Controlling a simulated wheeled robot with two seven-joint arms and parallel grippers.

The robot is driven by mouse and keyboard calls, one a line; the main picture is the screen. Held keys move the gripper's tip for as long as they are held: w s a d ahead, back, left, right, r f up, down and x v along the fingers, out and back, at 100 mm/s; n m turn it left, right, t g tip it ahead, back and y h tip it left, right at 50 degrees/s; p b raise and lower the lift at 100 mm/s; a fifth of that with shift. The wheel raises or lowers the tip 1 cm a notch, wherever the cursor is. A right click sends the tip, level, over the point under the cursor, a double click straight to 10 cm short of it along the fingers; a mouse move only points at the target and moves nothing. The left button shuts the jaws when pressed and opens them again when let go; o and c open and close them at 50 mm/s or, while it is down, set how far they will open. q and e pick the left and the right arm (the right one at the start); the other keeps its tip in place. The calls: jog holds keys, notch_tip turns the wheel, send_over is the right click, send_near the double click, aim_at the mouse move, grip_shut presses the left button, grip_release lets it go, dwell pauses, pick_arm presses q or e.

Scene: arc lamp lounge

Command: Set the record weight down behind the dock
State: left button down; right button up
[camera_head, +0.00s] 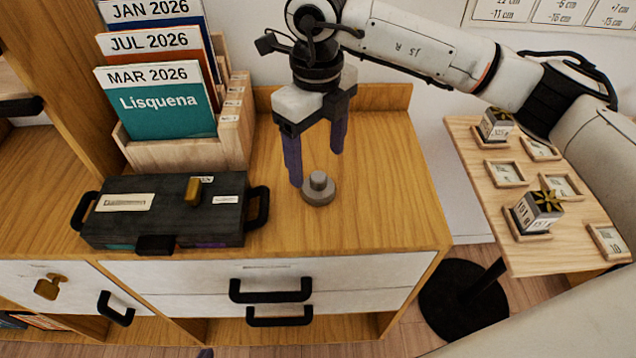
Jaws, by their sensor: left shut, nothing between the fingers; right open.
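The record weight (318,191) is a small grey disc with a knob on top. It stands upright on the wooden cabinet top, right of the dark case. My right gripper (315,165) points down just over and behind it, its two purple fingers spread and empty. The left fingertip is close beside the weight; I cannot tell whether it touches. I cannot tell for sure which thing is the dock. Only a small dark tip of my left gripper (205,353) shows at the bottom edge, shut, in front of the cabinet and far from the weight.
A dark case (165,222) with black handles lies left of the weight. Behind it a wooden holder (185,152) carries calendar folders. The cabinet top (385,205) is bare to the right. A small wooden side table (500,205) with cubes and tiles stands further right.

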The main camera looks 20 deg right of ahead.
aim_at(318, 176)
jog(key=f, duration=0.5)
jog(key=shift+s+f+p, duration=0.25)
jog(key=shift+f+p, duration=0.1)
jog(key=shift+f, duration=0.05)
jog(key=c, duration=1.3)
jog(key=shift+r, duration=0.1)
jog(key=shift+c, duration=0.4)
jog(key=shift+r, duration=0.1)
